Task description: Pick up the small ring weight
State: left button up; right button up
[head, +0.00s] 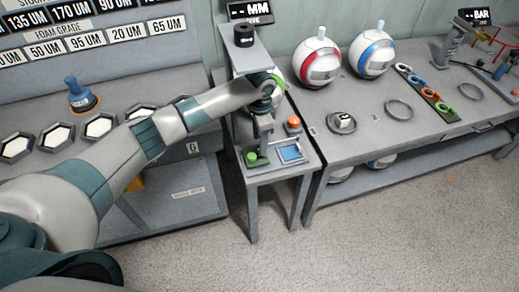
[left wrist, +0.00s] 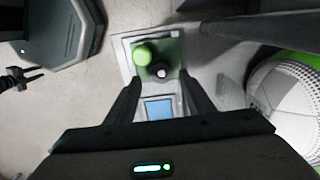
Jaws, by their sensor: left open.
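No label marks the small ring weight. A black ring-shaped piece (head: 244,36) sits on top of the press column in the head view. Another dark round piece with a pale top (head: 341,122) rests on the right bench. My left gripper (left wrist: 158,82) is open and points down over the press base (head: 268,172). Its fingers stand apart with nothing clearly held. Beyond the fingertips are a green knob (left wrist: 142,54) and a dark round part with a white centre (left wrist: 160,71). My forearm partly hides the press. A dark two-pronged shape, apparently my right gripper (left wrist: 38,75), shows spread prongs.
Red-striped (head: 317,66) and blue-striped (head: 372,55) balls stand right. A green-and-white ball (left wrist: 285,95) is close right in the wrist view. Several coloured rings lie on a dark strip (head: 422,89).

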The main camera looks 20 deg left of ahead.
pick_arm(q)
jog(key=shift+w+a+f+p, duration=0.1)
jog(key=shift+f+p, duration=0.3)
jog(key=shift+f, duration=1.35)
jog(key=shift+c, duration=0.2)
jog(key=c, duration=1.1)
